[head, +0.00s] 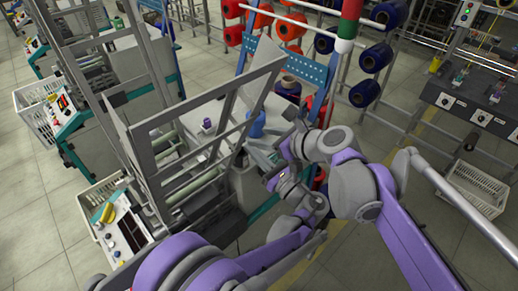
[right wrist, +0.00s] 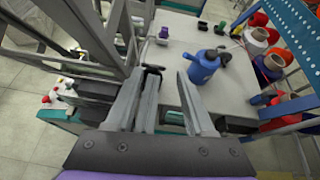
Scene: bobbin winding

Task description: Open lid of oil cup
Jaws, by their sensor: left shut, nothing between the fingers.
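I cannot clearly make out the oil cup or its lid. A blue can (right wrist: 201,68) stands on the pale machine top in the right wrist view, with a dark part beside its neck. It also shows in the head view (head: 257,124). My right gripper (right wrist: 168,88) is open, with a gap between its fingers and nothing visible in it. A small black piece (right wrist: 152,70) shows by its left finger; I cannot tell whether they touch. My left gripper (head: 272,182) is small and partly hidden among the arm links in the head view, shut and empty.
A small purple spool (head: 207,124) stands left of the blue can. Grey frame bars (head: 205,115) rise on the left. A blue perforated rail (head: 300,68) and a rack of red and blue bobbins (head: 376,57) stand behind. A white basket (head: 475,188) is on the floor.

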